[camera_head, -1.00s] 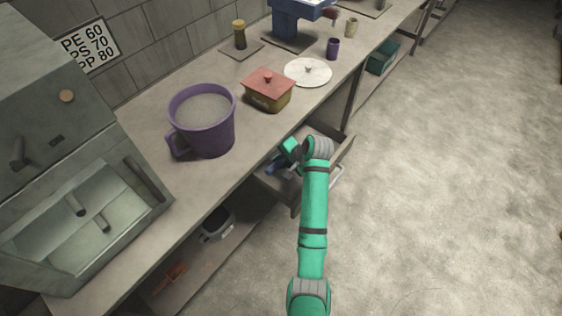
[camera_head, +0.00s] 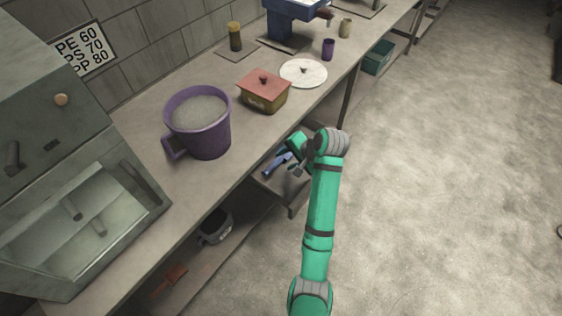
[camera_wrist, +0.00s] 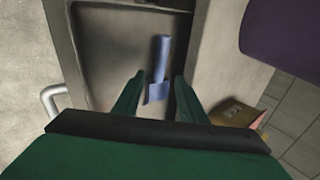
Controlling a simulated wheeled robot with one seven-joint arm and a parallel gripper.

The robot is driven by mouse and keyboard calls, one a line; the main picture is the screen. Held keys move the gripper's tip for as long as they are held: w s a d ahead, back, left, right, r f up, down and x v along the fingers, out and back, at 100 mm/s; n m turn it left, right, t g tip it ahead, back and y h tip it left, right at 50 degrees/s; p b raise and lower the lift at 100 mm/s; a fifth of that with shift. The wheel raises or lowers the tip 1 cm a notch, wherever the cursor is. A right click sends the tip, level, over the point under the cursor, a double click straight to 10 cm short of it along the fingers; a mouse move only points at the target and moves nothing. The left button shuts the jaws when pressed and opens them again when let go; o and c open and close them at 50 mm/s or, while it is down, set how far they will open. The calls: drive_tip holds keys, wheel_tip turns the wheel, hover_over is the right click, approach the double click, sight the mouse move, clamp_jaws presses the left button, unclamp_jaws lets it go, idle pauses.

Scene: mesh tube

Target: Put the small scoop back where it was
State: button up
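The small blue scoop (camera_wrist: 157,72) lies in an open drawer (camera_wrist: 105,45) below the counter edge. In the wrist view its handle points up the picture and its flat end lies between my fingers. My gripper (camera_wrist: 160,82) is open above it, with a gap on both sides of the scoop. In the head view the scoop (camera_head: 275,166) shows beside my gripper (camera_head: 294,158) at the drawer.
On the counter stand a purple bucket (camera_head: 203,130) of pale material, a box with a red lid (camera_head: 264,92) and a white disc (camera_head: 303,73). A grey pot (camera_head: 213,228) and a reddish-brown item (camera_head: 170,281) are on the lower shelf.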

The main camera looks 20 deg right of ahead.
drive_tip(key=shift+v, duration=2)
drive_tip(key=shift+w, duration=0.1)
